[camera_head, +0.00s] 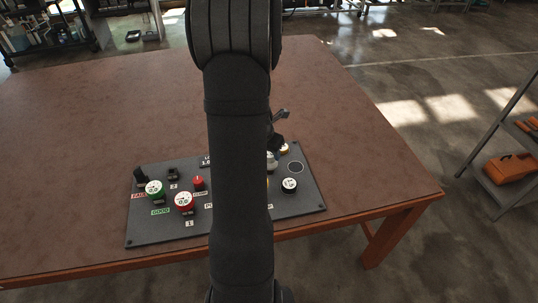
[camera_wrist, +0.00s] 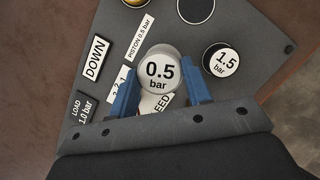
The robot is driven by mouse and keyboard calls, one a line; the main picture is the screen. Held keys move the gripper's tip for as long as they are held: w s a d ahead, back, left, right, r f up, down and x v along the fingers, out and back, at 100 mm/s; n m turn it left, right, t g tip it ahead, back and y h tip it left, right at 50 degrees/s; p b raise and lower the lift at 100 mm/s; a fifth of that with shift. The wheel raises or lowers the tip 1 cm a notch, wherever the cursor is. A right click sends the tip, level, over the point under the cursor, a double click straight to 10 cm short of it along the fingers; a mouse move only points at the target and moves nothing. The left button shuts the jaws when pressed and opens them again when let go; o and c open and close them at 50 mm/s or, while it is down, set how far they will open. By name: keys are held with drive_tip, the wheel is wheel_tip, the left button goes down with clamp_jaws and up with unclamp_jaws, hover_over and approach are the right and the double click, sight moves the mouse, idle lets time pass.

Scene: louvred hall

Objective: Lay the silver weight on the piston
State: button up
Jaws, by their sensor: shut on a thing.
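A silver weight with a white face marked "0.5 bar" (camera_wrist: 160,71) sits between the blue fingers of my gripper (camera_wrist: 163,88) in the wrist view. The fingers are shut on it from both sides. I cannot tell whether its underside is clear of the panel. A plate reading "PISTON 0.5 bar" (camera_wrist: 140,38) lies just beyond it, up and left. I cannot make out the piston for certain. A brass-coloured round part (camera_wrist: 135,2) is cut off at the top edge. In the head view my arm hides most of the gripper and the panel's middle.
A black weight marked "1.5 bar" (camera_wrist: 222,60) stands right of my gripper, near an empty dark ringed circle (camera_wrist: 197,9). The grey panel (camera_head: 150,233) carries a green-rimmed gauge (camera_head: 154,188), a red-rimmed gauge (camera_head: 184,202) and a red knob (camera_head: 198,182). The brown table (camera_head: 110,110) is clear behind.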

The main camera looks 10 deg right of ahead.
drive_tip(key=shift+f, duration=0.9)
drive_tip(key=shift+f, duration=0.2)
drive_tip(key=o, duration=1.1)
drive_tip(key=shift+c, duration=0.2)
drive_tip(key=shift+r, duration=0.1)
drive_tip(key=v, duration=1.2)
